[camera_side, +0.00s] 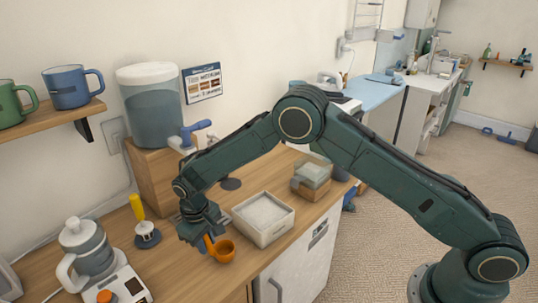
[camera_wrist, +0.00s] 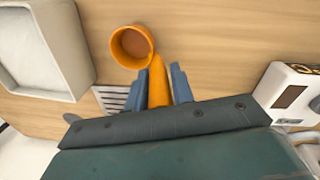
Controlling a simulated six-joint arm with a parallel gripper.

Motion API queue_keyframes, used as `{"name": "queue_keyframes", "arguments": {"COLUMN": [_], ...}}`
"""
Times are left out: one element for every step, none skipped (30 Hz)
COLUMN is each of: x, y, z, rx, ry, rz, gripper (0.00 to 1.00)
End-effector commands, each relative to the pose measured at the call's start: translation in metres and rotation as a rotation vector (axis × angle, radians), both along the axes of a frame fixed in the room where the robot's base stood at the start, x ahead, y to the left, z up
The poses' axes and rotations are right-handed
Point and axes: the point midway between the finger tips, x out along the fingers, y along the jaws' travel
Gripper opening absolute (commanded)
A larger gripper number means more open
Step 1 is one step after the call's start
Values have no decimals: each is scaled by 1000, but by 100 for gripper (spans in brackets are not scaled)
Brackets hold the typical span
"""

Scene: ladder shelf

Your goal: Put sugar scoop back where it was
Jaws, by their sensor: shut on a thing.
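The sugar scoop is orange, with a round cup (camera_side: 224,250) and a straight handle. My gripper (camera_side: 205,241) is shut on its handle, above the wooden counter near the front edge. In the wrist view the scoop's handle (camera_wrist: 157,82) lies between my two blue-grey fingers (camera_wrist: 166,88), and its cup (camera_wrist: 132,47) points away from them. The cup looks empty inside. A white open box (camera_side: 263,218) with pale, white contents stands on the counter just right of the scoop. It also shows at the upper left of the wrist view (camera_wrist: 84,80).
A clear lidded container (camera_side: 312,173) stands right of the white box. A water dispenser (camera_side: 152,105) on a wooden block stands behind. A yellow-handled tool (camera_side: 146,234) and a grinder-like appliance (camera_side: 88,247) stand to the left. Bare counter (camera_side: 185,270) lies left of the scoop.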

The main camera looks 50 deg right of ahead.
Motion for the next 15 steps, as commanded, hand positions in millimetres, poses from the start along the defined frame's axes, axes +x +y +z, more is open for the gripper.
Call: {"name": "queue_keyframes", "arguments": {"x": [0, 0, 0, 0, 0, 0, 0, 0, 0, 0, 0, 0, 0, 0, 0], "y": [0, 0, 0, 0, 0, 0, 0, 0, 0, 0, 0, 0, 0, 0, 0], "z": [0, 0, 0, 0, 1, 0, 0, -1, -2, -2, -3, -3, -2, -2, -2], "rx": [0, 0, 0, 0, 0, 0, 0, 0, 0, 0, 0, 0, 0, 0, 0], "ry": [-1, -1, -1, -1, -1, -1, -1, -1, 0, 0, 0, -1, -1, -1, -1], "rz": [0, 0, 0, 0, 0, 0, 0, 0, 0, 0, 0, 0, 0, 0, 0], "gripper": [0, 0, 0, 0, 0, 0, 0, 0, 0, 0, 26, 34, 39, 45, 46]}}
